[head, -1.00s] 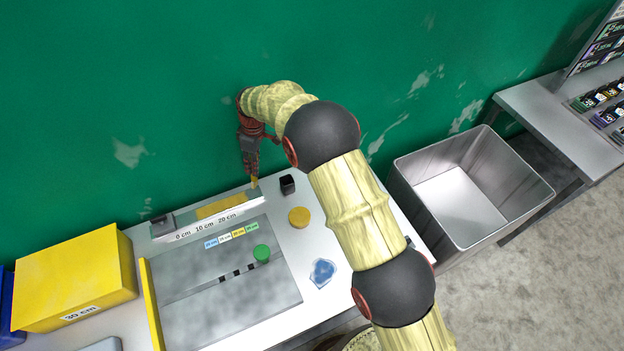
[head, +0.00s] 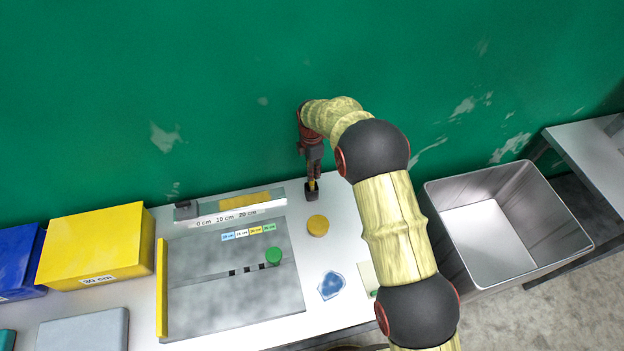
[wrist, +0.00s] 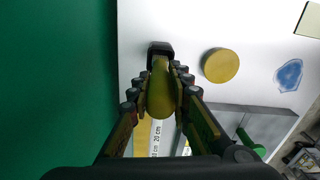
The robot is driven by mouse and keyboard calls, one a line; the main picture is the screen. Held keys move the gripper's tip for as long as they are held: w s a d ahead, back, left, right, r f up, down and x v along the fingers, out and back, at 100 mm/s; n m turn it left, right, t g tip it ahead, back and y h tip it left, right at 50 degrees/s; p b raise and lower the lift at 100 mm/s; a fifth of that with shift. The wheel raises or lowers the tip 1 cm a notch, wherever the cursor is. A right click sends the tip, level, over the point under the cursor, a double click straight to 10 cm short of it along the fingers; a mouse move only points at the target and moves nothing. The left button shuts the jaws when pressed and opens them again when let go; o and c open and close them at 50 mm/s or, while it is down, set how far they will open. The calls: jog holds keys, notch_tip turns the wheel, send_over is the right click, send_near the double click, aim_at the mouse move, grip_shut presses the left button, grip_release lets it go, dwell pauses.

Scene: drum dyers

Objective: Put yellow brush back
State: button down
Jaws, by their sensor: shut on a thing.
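The yellow brush (head: 313,184) is held upright in my gripper (head: 314,172), which is shut on it. In the wrist view the brush (wrist: 160,92) lies between the two fingers, its far end towards the small black cup (wrist: 160,48). The black cup (head: 312,193) stands on the table near the wall, directly below my gripper. The brush's lower end is at or inside the cup's mouth; I cannot tell how deep.
A round yellow pad (head: 317,225) and a blue splotch (head: 331,286) lie near the cup. A grey board with a green knob (head: 273,256) is to the left, with a yellow box (head: 95,245) beyond. A metal bin (head: 505,225) stands right of the table.

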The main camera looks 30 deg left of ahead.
jog(key=shift+f, duration=2.15)
jog(key=shift+f, duration=0.15)
jog(key=c, duration=1.6)
grip_release()
jog(key=shift+c, duration=0.2)
notch_tip(320, 180, up, 12)
jog(key=shift+r+b, duration=0.15)
jog(key=shift+b, duration=0.35)
